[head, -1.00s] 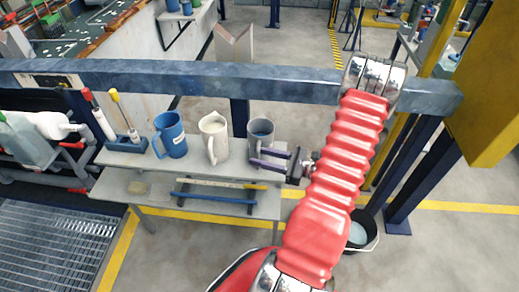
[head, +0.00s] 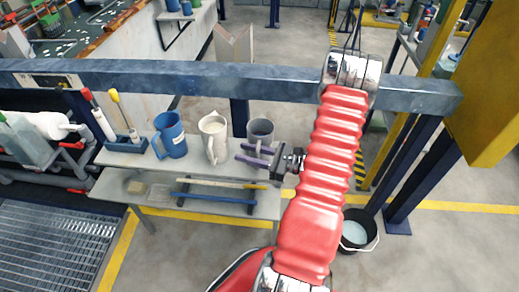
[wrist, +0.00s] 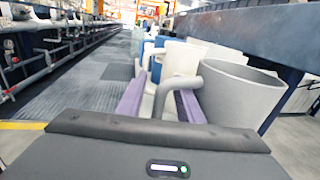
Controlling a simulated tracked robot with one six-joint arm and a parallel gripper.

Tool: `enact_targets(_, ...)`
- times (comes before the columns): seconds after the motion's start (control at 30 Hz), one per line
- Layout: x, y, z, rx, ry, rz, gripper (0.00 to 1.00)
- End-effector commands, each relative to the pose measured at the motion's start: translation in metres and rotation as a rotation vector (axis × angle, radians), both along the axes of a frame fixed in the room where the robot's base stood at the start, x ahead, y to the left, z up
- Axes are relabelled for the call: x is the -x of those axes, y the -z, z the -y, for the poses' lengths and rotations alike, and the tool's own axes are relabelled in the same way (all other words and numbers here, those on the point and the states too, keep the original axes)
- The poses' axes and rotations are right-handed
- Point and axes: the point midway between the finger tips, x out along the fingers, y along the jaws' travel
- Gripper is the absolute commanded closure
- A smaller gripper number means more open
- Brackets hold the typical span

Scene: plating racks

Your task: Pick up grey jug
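The grey jug (head: 261,129) stands upright at the right end of the upper shelf, in the head view. In the wrist view the grey jug (wrist: 240,95) is large at the right, its curved handle toward me. My gripper (head: 240,151) reaches in from the right at the jug's near side, its purple fingers covering the jug's lower part. In the wrist view my gripper (wrist: 160,98) has its two fingers apart, with the handle between them. A gap shows beside the handle, so the fingers do not look closed on it.
A cream jug (head: 214,140) stands just left of the grey one, then a blue jug (head: 171,136) and a rack with upright tools (head: 128,138). A thick blue-grey beam (head: 200,80) runs behind the shelf (head: 118,157). A black bucket (head: 357,232) stands on the floor at right.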

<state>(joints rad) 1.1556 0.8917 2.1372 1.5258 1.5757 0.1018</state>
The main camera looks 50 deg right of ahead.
Motion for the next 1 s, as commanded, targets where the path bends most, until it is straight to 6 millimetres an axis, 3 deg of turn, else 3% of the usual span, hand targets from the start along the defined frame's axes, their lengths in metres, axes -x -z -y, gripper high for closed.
enact_targets(0.37,0.0003,0.0000,0.0000,0.000,0.000,0.000,0.67)
enact_targets(0.83,0.0004,0.0000,0.0000,0.000,-0.001,0.000,1.00)
enact_targets(1.0,0.0004,0.0000,0.0000,0.000,-0.001,0.000,1.00)
